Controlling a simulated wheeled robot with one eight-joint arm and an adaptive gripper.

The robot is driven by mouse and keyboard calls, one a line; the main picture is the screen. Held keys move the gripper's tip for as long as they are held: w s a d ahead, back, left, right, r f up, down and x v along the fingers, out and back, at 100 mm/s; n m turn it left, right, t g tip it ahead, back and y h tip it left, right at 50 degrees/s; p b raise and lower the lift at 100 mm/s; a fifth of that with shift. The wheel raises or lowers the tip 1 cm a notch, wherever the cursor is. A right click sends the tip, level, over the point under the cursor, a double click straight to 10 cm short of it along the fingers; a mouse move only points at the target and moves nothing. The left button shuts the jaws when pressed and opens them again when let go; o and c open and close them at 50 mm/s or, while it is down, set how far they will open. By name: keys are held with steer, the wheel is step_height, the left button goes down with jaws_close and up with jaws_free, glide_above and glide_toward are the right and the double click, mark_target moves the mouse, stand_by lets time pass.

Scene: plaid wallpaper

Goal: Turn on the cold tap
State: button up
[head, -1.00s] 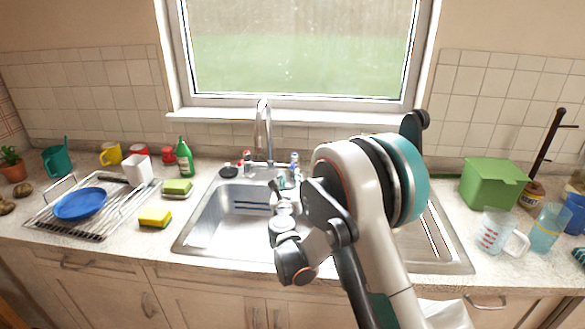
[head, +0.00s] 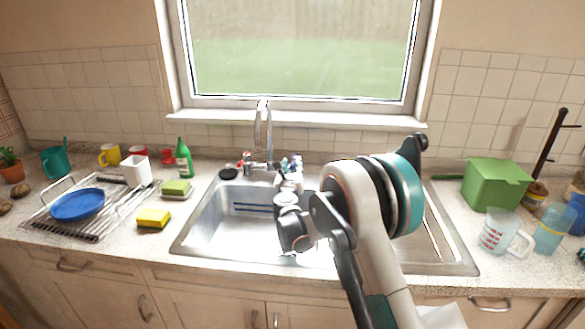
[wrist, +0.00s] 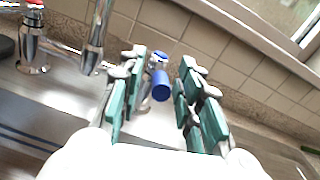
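The cold tap, a chrome tap with a blue top, stands behind the sink to the right of the spout. Its blue top (wrist: 160,86) shows in the wrist view between my fingers, and part of it shows in the head view (head: 297,160). My gripper (wrist: 160,62) is open, with green-padded fingers on the left and right of the cold tap and visible gaps to it. In the head view my gripper (head: 290,176) is just in front of the tap and partly hides it. The tap's base is mostly hidden.
The red-topped hot tap (wrist: 35,38) stands left of the curved chrome spout (wrist: 97,40). The steel sink (head: 215,222) lies below. A window sill (head: 300,117) and tiled wall (wrist: 220,60) are close behind. A green bottle (head: 184,158) and sponges are to the left.

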jaws_close()
steer(key=shift+w+d+n+g+y+b, duration=0.1)
steer(key=shift+d+n+g+y, duration=0.1)
steer(key=shift+d+n+y, duration=0.65)
steer(key=shift+w+d+n+g+y+b, duration=0.1)
steer(key=shift+d+n+g+y, duration=0.3)
steer(key=shift+y, duration=0.9)
steer(key=shift+w+d+n+y+b, duration=0.1)
steer(key=shift+d+n+y, duration=0.3)
steer(key=shift+n+y, duration=0.55)
steer(key=shift+o, duration=1.3)
jaws_free()
steer(key=shift+s, duration=0.1)
steer(key=v, duration=1.2)
